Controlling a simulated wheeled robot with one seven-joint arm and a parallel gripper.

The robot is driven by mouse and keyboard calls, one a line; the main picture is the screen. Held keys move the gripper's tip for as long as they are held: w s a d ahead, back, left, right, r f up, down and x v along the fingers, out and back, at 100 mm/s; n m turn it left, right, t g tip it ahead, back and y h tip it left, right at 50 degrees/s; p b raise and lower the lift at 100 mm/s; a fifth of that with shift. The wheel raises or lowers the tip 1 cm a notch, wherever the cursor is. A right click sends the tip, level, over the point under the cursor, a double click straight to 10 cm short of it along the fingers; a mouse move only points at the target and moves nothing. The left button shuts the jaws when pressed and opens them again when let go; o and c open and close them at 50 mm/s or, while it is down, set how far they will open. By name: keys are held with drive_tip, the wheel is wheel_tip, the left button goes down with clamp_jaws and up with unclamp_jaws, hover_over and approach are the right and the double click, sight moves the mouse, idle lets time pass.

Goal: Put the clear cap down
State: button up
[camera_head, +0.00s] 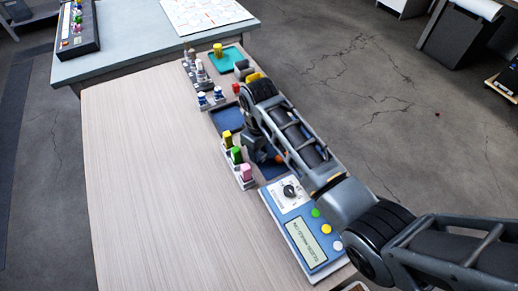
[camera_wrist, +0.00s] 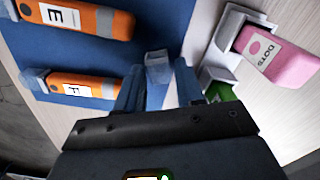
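In the wrist view, a small pale, see-through piece, which looks like the clear cap (camera_wrist: 157,62), sits between the fingertips of my gripper (camera_wrist: 158,85). The fingers stand close on both sides of it, and its end reaches a little past their tips. Blue mat and pale table show behind it. In the head view my gripper (camera_head: 262,152) is low over the right side of the table, by a blue mat (camera_head: 272,172). The cap cannot be made out there because my arm covers it.
Orange pieces marked E (camera_wrist: 75,17) and F (camera_wrist: 85,86) lie on the blue mat beside my gripper. A pink DOTS piece (camera_wrist: 275,55) and a green one (camera_wrist: 218,92) stand in white holders close by. A control panel (camera_head: 305,235) is nearer me. The left tabletop (camera_head: 160,170) is clear.

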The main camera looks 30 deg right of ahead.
drive_tip(key=shift+o, duration=1)
wheel_tip(320, 180, up, 12)
drive_tip(key=shift+r, duration=0.15)
